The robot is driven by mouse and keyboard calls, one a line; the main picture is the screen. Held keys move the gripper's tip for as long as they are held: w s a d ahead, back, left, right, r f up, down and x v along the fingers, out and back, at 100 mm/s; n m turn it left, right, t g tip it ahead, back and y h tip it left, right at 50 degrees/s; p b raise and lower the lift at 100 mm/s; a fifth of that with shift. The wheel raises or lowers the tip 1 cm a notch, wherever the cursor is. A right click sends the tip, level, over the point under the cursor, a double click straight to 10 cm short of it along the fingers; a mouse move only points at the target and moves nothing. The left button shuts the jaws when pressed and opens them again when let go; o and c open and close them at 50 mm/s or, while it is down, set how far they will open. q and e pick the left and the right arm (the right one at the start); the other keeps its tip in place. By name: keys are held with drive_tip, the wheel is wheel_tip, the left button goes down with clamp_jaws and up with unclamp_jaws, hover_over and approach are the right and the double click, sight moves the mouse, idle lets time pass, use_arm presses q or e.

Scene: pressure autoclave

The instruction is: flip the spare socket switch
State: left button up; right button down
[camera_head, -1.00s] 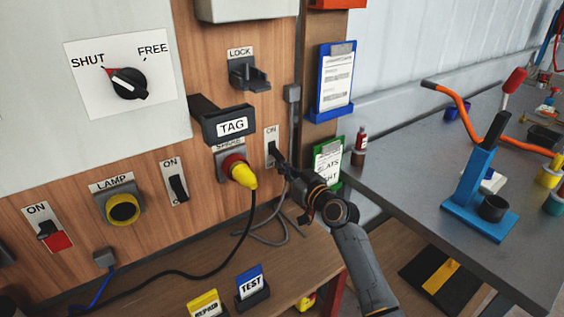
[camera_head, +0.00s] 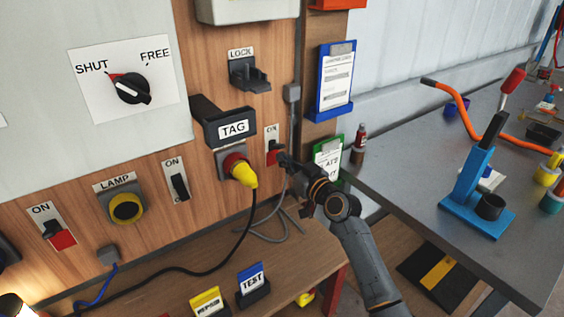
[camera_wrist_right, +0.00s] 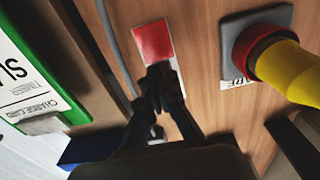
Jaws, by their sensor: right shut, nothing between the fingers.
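The spare socket switch (camera_head: 272,139) is a narrow pale plate marked ON, right of the spare socket (camera_head: 228,158) with its yellow plug (camera_head: 243,175). A red patch shows on the plate's lower part; it also shows in the right wrist view (camera_wrist_right: 152,40). The small black lever lies near the fingertips in the head view and is hard to separate from them. My right gripper (camera_head: 284,159) is shut and empty, its tips at or very close to the switch; contact cannot be told. In the wrist view the fingers (camera_wrist_right: 160,82) cover part of the plate. My left gripper is out of view.
A green clipboard (camera_head: 326,160) hangs just right of my gripper. Grey cable (camera_head: 278,205) and black plug cord (camera_head: 250,215) hang below. A metal workbench (camera_head: 400,170) stands at right.

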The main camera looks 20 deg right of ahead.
drive_tip(key=f+v, duration=0.1)
drive_tip(key=v, duration=0.7)
drive_tip(key=shift+s+p, duration=0.25)
drive_tip(key=shift+p, duration=0.15)
idle(0.5)
drive_tip(key=shift+d, duration=0.1)
